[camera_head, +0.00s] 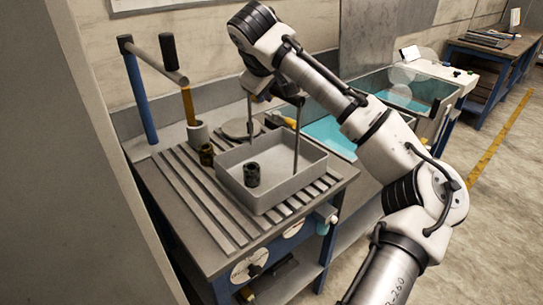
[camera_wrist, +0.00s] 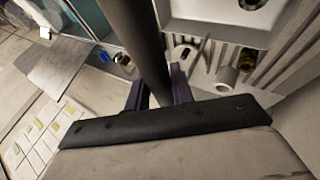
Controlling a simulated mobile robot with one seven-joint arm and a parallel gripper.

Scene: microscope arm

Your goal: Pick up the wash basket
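The wash basket is a square light-grey tray (camera_head: 285,188) with thin upright rods rising from it to a handle. It appears to rest level on the slotted bench; any small gap beneath is hard to tell. A dark cylindrical part (camera_head: 252,174) stands inside it. My gripper (camera_head: 270,98) is at the top of the rods, above the tray. In the wrist view the dark handle bar (camera_wrist: 137,35) runs between my gripper's two purple fingers (camera_wrist: 158,92) and fills the gap. The fingers look shut on it. The tray (camera_wrist: 218,33) shows at the upper right there.
The slotted bench (camera_head: 185,205) carries another dark part (camera_head: 207,154), a round plate (camera_head: 240,129) and a blue post (camera_head: 141,97) with a crossbar at the left. A teal-lined tank (camera_head: 330,133) lies behind and right. Open floor is at the right.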

